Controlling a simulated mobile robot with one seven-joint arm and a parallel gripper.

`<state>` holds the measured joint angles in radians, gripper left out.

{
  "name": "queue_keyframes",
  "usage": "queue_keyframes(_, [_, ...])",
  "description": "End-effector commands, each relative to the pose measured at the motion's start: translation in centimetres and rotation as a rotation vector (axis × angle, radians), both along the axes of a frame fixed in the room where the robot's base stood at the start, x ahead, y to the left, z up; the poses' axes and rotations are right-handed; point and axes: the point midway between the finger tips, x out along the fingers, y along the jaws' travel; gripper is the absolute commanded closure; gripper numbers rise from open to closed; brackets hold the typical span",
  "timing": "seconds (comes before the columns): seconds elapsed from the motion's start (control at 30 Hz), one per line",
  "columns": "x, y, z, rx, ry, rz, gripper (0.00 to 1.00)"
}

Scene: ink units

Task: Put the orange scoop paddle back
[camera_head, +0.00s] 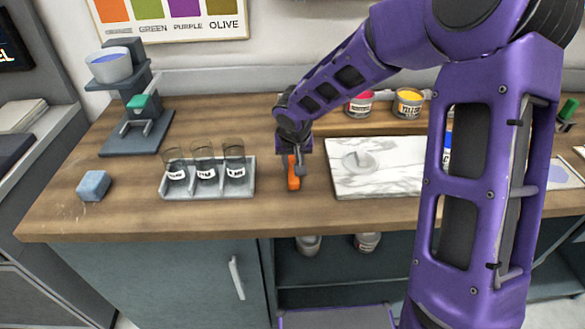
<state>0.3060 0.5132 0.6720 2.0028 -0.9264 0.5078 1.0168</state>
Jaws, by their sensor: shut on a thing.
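The orange scoop paddle (293,182) is at the middle of the wooden counter, between the jar tray and the marble slab. My gripper (296,162) points down and is shut on it. The paddle hangs roughly upright below the jaws. Its upper part is hidden by the gripper, and I cannot tell whether its lower end touches the counter.
A grey tray (207,190) with three labelled glass jars stands left of my gripper. A marble slab (400,182) with a clear round dish (358,161) lies right. A blue block (94,185) and a scale-like stand (135,148) are farther left. Red (360,104) and yellow (408,103) tins stand behind.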

Motion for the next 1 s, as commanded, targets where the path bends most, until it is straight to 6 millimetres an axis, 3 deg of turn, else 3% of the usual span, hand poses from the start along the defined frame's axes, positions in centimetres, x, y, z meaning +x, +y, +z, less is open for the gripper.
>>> queue_keyframes(0.1, [0.0, 0.1, -1.2, 0.001, 0.0, 0.002, 1.0])
queue_keyframes(0.4, [0.0, 0.0, -1.3, 0.001, -0.001, 0.0, 1.0])
queue_keyframes(0.43, [0.0, 0.0, -1.3, 0.001, -0.001, 0.0, 0.67])
queue_keyframes(0.57, [0.0, 0.0, -1.2, 0.001, -0.001, 0.0, 0.44])
queue_keyframes(0.87, [0.0, 0.0, -1.2, 0.001, -0.001, 0.0, 0.41])
queue_keyframes(1.0, [-0.2, 0.0, -0.1, 0.0, -0.004, -0.001, 0.41])
